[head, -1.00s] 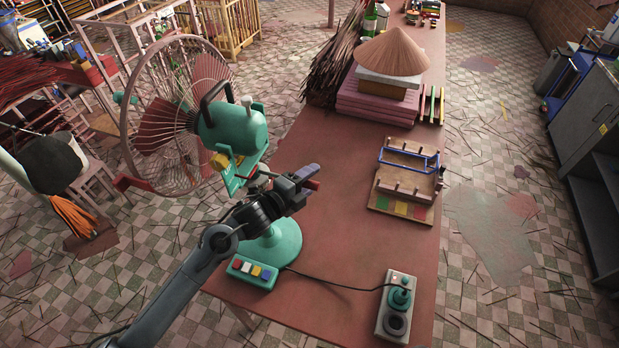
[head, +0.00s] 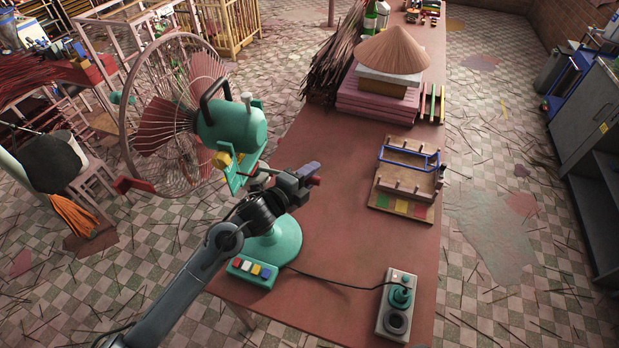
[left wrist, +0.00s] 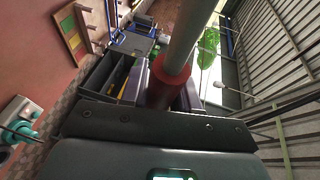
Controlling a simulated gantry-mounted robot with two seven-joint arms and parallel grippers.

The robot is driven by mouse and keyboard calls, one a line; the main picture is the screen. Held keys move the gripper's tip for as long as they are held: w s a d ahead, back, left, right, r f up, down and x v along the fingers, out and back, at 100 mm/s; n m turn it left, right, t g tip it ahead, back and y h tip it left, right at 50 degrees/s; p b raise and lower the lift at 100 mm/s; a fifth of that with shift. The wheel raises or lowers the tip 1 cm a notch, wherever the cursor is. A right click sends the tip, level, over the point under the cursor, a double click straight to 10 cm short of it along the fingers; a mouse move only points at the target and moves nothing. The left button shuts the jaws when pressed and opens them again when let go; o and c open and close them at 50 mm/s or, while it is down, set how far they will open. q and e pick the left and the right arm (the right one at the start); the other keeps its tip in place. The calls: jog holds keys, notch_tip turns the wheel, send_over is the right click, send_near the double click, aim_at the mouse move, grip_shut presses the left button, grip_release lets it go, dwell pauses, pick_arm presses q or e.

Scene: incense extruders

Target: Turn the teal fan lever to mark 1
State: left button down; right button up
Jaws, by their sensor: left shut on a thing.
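The teal fan (head: 232,128) stands at the table's left edge on a round teal base (head: 280,242). My left gripper (head: 306,178) is in front of the fan, below its motor housing and above the base. It is shut on a red grip, which shows in the left wrist view (left wrist: 166,86) on the end of a pale grey rod (left wrist: 190,35). This looks like the fan lever. A bit of red also shows at the fingertips in the head view. No mark 1 can be made out. My right gripper is not in view.
A switch box with coloured buttons (head: 252,272) sits by the base. A cable runs from there to a grey control box (head: 397,307). A wooden rack (head: 405,190) and pink stacked blocks (head: 378,103) stand farther back. The table's middle (head: 340,225) is clear.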

pick_arm(q)
jog(key=w+n+t+y+b, duration=0.1)
jog(key=w+n+y+b, duration=0.1)
jog(key=w+n+t+y+b, duration=0.1)
jog(key=w+n+y+b, duration=0.1)
jog(key=w, duration=0.1)
jog(key=shift+w+a+f+t+y, duration=0.1)
jog(key=shift+w+t+y, duration=0.05)
jog(key=shift+t+y, duration=0.2)
jog(key=c, duration=1.3)
grip_release()
jog(key=o, duration=0.4)
jog(key=shift+w, duration=0.1)
